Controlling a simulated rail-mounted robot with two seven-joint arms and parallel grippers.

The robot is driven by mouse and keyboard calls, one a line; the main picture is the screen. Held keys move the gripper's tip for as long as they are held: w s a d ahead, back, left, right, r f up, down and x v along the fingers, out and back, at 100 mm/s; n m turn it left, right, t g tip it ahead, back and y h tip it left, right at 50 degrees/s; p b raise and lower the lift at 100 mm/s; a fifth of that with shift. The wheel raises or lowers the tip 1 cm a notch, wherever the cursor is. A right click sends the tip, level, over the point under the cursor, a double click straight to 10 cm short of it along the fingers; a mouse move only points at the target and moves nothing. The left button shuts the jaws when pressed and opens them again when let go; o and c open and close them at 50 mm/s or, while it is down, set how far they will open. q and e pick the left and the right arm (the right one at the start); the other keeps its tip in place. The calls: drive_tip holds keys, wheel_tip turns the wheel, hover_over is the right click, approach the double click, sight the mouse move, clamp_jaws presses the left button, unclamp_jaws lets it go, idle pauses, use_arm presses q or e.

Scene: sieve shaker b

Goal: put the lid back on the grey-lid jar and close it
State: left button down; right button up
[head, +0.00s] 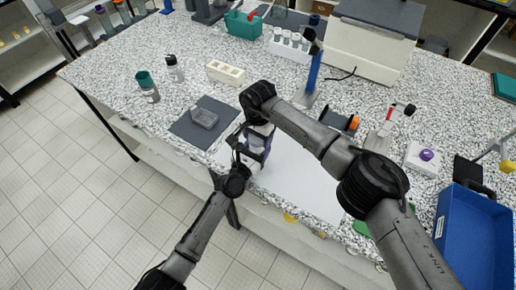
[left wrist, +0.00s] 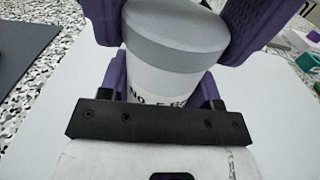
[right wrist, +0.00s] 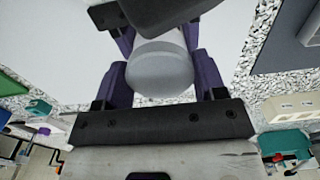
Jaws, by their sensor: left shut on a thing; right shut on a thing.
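The jar (left wrist: 158,82) is white with dark lettering, and my left gripper (head: 246,163) is shut around its body. The grey lid (left wrist: 175,40) sits on top of the jar in the left wrist view, with no clear gap between them. My right gripper (head: 259,122) comes from above and is shut on the lid, whose round grey top (right wrist: 160,72) shows between purple fingers in the right wrist view. Fingers hide part of the jar and lid. I cannot tell how tightly the lid is seated.
Jar and grippers are above a white mat (head: 300,183) at the table's front edge. A dark mat (head: 184,129) with a clear tray (head: 205,117) lies to the left. A blue stand (head: 314,72) is behind my right arm. A blue bin (head: 475,240) stands at right.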

drive_tip(key=m, duration=0.8)
drive_tip(key=shift+m, duration=0.3)
drive_tip(key=m, duration=0.9)
drive_tip(key=o, duration=1.1)
wheel_tip(320, 180, up, 12)
drive_tip(key=shift+f, duration=0.1)
